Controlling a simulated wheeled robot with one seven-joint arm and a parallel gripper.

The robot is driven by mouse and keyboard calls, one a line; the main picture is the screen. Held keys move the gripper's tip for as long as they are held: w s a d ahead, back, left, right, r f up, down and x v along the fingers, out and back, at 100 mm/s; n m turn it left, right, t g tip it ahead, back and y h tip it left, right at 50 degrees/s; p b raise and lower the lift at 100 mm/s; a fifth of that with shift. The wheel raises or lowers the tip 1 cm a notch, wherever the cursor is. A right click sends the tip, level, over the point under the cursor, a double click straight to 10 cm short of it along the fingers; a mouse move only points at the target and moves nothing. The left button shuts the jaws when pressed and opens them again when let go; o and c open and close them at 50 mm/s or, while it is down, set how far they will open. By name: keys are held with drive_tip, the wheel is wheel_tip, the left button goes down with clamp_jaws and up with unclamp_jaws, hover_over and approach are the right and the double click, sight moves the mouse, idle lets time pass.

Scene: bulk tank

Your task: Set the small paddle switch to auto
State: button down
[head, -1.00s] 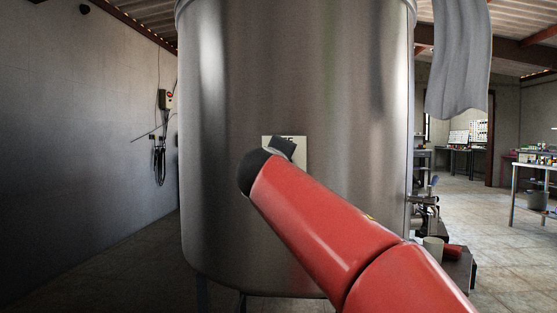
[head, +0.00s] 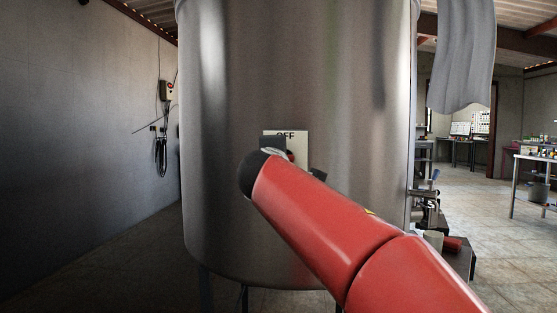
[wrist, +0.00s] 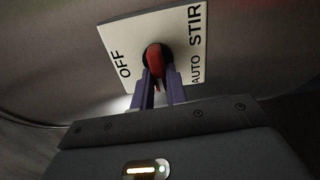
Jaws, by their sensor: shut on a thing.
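A pale switch plate (wrist: 182,30) with the words OFF, AUTO and STIR is fixed to the tank wall. In the wrist view OFF is on its left, and AUTO and STIR run along its right. A small red paddle (wrist: 153,56) sticks out from a dark round hub on the plate. My gripper (wrist: 158,82) is shut on the paddle, with one finger on each side of it. In the head view the plate (head: 300,136) shows OFF at its top; my wrist hides its lower part, AUTO and most of the paddle.
The plate sits on a large curved steel tank (head: 300,60). A grey cloth (head: 463,55) hangs at the upper right. Pipe fittings (head: 424,205) and a low dark stand (head: 460,267) are at the tank's right side. Floor is clear on the left.

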drive_tip(key=shift+f, duration=0.1)
drive_tip(key=c, duration=1.4)
unclamp_jaws()
drive_tip(key=shift+s, duration=0.1)
drive_tip(key=s+b, duration=0.1)
drive_tip(key=s, duration=0.6)
drive_tip(key=shift+s+a+b, duration=0.25)
drive_tip(key=shift+s+b, duration=0.05)
drive_tip(key=shift+s, duration=0.05)
